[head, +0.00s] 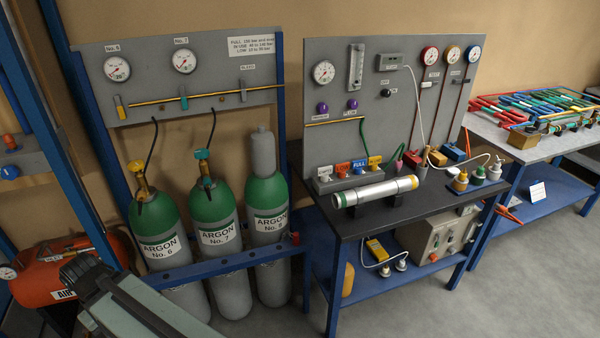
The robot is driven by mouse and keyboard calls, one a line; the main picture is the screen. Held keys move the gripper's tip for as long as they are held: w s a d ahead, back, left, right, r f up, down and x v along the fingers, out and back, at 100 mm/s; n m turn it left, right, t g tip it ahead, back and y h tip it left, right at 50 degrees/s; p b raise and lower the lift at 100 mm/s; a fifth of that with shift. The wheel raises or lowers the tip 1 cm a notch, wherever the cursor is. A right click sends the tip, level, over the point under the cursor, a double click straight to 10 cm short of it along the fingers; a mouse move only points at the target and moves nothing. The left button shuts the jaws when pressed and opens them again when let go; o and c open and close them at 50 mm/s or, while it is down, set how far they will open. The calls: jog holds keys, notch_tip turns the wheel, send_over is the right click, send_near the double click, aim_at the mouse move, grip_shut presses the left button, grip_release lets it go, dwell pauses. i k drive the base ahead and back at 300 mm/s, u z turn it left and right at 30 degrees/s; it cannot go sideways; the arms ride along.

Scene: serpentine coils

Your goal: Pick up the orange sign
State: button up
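A silver cylinder with a yellow band (375,190) lies in front of the row. My arm shows at the lower left, well away from the sign. I cannot make out any gripper fingers in this view.
Green argon cylinders (212,205) stand in a blue rack left of the bench (400,212). An upright gauge panel (330,120) rises behind the signs. Small fittings and a white hose crowd the bench's right side. Grey floor (530,270) is clear at the right.

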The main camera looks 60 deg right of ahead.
aim_at(340, 168)
jog(key=u, duration=1.6)
jog(key=k, duration=2.05)
jog(key=z, duration=1.3)
jog(key=i, duration=0.45)
jog(key=z, duration=0.05)
